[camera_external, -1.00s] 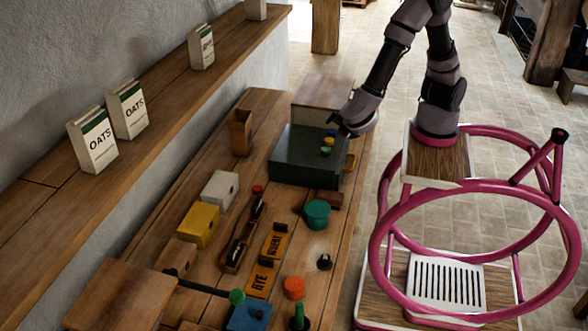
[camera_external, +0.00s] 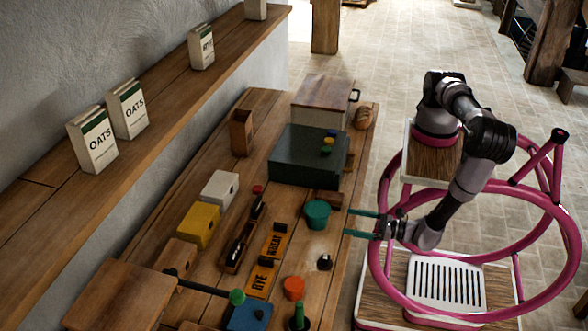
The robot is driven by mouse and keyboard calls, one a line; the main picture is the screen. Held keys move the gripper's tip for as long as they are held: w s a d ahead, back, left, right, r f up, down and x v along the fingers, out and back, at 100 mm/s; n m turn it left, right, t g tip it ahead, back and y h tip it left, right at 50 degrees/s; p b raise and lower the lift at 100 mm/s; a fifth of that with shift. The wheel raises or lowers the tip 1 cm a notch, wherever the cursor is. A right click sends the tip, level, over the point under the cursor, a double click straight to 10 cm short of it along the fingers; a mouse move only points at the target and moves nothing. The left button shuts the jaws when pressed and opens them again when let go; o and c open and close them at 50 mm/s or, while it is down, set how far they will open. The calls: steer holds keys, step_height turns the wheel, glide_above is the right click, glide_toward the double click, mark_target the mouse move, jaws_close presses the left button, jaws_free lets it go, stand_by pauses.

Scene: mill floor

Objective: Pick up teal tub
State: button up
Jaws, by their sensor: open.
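The teal tub (camera_external: 317,213) stands upright on the wooden bench, near its right edge. My gripper (camera_external: 348,222) is just to the right of the tub, with its two teal fingers spread apart and pointing left at it. The fingertips appear close to the tub but not around it. The gripper is open and empty. Whether the fingertips are level with the tub is hard to tell from this view.
A dark green box (camera_external: 310,158) stands behind the tub, with a small brown block (camera_external: 328,198) between them. An orange tub (camera_external: 293,288) and a small black knob (camera_external: 324,262) are nearer. RYE (camera_external: 260,279) and WHEAT (camera_external: 276,243) signs lie to the left.

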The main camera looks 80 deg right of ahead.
mark_target(325, 216)
steer(key=w, duration=0.9)
steer(key=shift+w+d, duration=0.15)
steer(key=shift+w, duration=0.15)
steer(key=c, duration=1.2)
